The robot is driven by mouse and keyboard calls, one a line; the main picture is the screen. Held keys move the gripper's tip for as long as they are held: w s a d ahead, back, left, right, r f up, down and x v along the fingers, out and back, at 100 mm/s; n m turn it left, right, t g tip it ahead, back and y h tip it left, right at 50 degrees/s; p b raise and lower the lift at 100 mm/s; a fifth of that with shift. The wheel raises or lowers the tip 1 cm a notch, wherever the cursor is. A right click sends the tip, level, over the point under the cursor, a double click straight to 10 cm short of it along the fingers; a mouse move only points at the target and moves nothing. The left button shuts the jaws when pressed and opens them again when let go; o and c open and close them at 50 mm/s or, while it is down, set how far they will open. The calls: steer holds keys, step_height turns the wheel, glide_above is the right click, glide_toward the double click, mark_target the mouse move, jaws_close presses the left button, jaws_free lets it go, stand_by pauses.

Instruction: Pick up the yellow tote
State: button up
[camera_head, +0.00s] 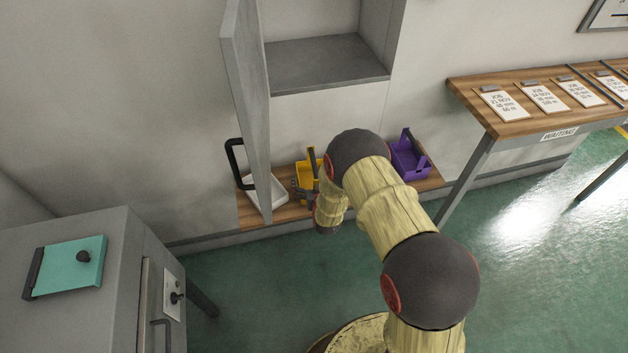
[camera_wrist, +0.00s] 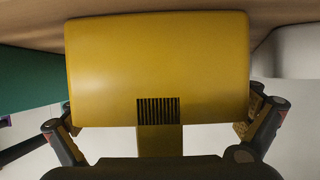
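The yellow tote (camera_head: 303,170) stands on the low wooden shelf by the wall, partly hidden by my gripper and wrist in the head view. In the wrist view the yellow tote (camera_wrist: 160,60) fills the middle, its broad face with a small dark slotted patch close to the camera. My gripper (camera_wrist: 160,122) is spread wide, one finger near each side of the tote. It also shows small in the head view (camera_head: 306,180), at the tote. I cannot tell whether the fingers touch it.
A white tote (camera_head: 268,192) with a black handle is left of the yellow one, partly behind an open grey cabinet door (camera_head: 245,95). A purple tote (camera_head: 410,162) is to the right on the wooden shelf (camera_head: 287,212). A label table (camera_head: 515,125) stands right; a grey machine (camera_head: 75,310) stands left.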

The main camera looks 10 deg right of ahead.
steer(key=shift+c, duration=1.2)
steer(key=c, duration=0.7)
steer(key=shift+r, duration=0.1)
steer(key=shift+c, duration=0.4)
